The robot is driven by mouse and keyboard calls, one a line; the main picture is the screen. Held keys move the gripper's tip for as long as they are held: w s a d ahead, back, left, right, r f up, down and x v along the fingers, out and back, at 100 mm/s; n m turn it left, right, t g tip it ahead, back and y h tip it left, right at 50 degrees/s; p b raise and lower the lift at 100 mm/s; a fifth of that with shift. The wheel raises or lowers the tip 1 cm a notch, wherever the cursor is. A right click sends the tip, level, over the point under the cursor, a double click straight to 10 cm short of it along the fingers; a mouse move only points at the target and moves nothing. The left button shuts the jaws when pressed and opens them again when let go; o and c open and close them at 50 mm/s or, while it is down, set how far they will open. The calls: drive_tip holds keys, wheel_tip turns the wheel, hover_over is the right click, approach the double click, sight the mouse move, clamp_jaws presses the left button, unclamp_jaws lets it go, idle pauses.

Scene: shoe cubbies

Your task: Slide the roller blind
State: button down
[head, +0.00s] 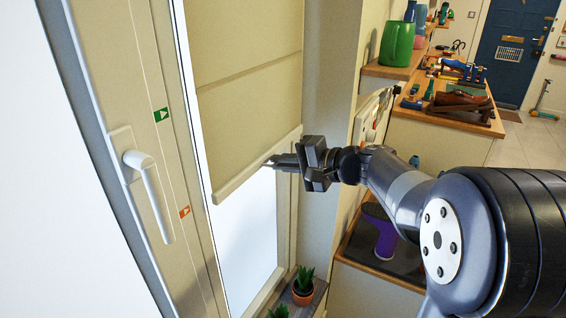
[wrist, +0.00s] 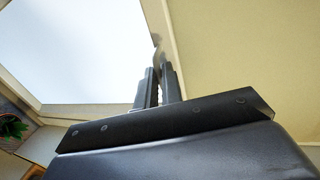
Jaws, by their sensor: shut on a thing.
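The cream roller blind (head: 248,95) hangs partly down over the upper part of the window, with bright glass (head: 248,235) bare below. Its pale bottom bar (head: 235,180) runs across its lower edge. My gripper (head: 274,161) reaches in from the right and is shut on the bottom bar near its right part; the exact hold is small and partly hidden by the fingers. In the wrist view my gripper (wrist: 158,88) has its fingers close together at the bar's edge (wrist: 158,35), with blind fabric (wrist: 240,50) on the right and glass on the left.
The window frame at left has a white handle (head: 150,195), a green arrow mark (head: 161,114) and a lower orange one (head: 184,212). A potted plant (head: 303,287) stands below the window. Shoe cubbies (head: 440,135) with a green container (head: 397,43) stand at right.

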wheel_tip(320, 180, up, 36)
drive_tip(key=p, duration=2.1)
drive_tip(key=shift+r, duration=0.15)
drive_tip(key=c, duration=1.6)
unclamp_jaws()
drive_tip(key=shift+d, duration=0.1)
drive_tip(key=b+v, duration=0.2)
drive_tip(key=v, duration=0.8)
drive_tip(key=shift+s+d, duration=0.25)
